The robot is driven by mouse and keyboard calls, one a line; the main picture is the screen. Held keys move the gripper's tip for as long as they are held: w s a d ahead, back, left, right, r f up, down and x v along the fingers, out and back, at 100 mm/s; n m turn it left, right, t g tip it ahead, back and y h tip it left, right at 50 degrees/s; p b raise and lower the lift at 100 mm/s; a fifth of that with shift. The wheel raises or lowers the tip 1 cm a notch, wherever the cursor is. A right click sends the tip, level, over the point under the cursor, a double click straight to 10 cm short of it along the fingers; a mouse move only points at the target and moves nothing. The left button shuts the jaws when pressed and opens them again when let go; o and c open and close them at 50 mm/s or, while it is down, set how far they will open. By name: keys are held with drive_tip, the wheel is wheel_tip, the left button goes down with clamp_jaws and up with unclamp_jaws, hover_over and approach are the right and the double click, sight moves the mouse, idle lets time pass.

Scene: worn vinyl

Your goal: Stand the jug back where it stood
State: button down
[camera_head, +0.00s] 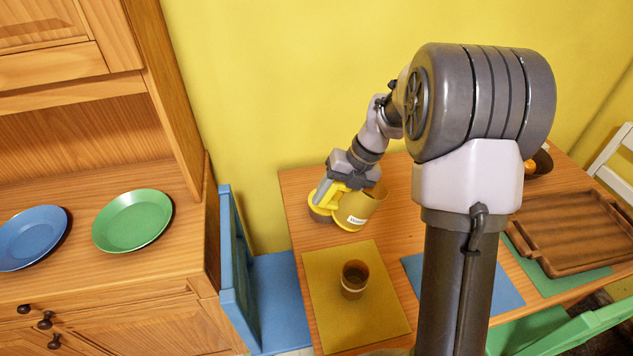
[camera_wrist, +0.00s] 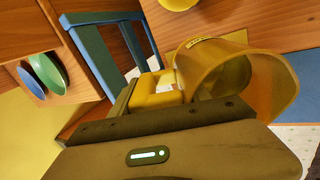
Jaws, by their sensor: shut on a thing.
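The yellow jug (camera_head: 361,207) has a white label and an open top. It is at the left back part of the wooden table in the head view, and its open mouth and wall fill the right of the wrist view (camera_wrist: 245,82). My gripper (camera_head: 340,188) is shut on the jug at its handle side, left of its body. The jug looks slightly tilted in the head view. I cannot tell whether its base touches the table. The inside of the jug is partly in shade.
A brown cup (camera_head: 354,279) stands on the yellow mat (camera_head: 388,318) in front of the jug. A wooden tray (camera_head: 570,232) lies at the right. A blue chair (camera_head: 228,262) adjoins the table's left side. A yellow round thing (camera_wrist: 178,3) is cut off in the wrist view.

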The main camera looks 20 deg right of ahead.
drive_tip(key=d+f+n, duration=0.2)
drive_tip(key=s+d+f+n+g+h, duration=0.1)
drive_tip(key=d+f, duration=0.1)
drive_tip(key=d+f+n+h, duration=0.1)
drive_tip(key=d+n, duration=0.1)
drive_tip(key=shift+s+f+n+g+b, duration=0.3)
drive_tip(key=shift+f+g, duration=0.1)
drive_tip(key=s+d+f+n+h, duration=0.2)
drive_tip(key=d+f+n, duration=0.2)
drive_tip(key=d, duration=0.4)
drive_tip(key=shift+d+f+n+t, duration=0.25)
drive_tip(key=shift+n+t, duration=0.15)
drive_tip(key=shift+n, duration=0.3)
drive_tip(key=shift+s+b, duration=0.1)
drive_tip(key=shift+b, duration=0.25)
wheel_tip(320, 180, down, 6)
drive_tip(key=b, duration=0.5)
drive_tip(key=shift+a+r, duration=0.1)
drive_tip(key=shift+r, duration=0.05)
drive_tip(key=shift+f+b, duration=0.65)
drive_tip(key=shift+b, duration=0.1)
drive_tip(key=shift+c, duration=2.1)
unclamp_jaws()
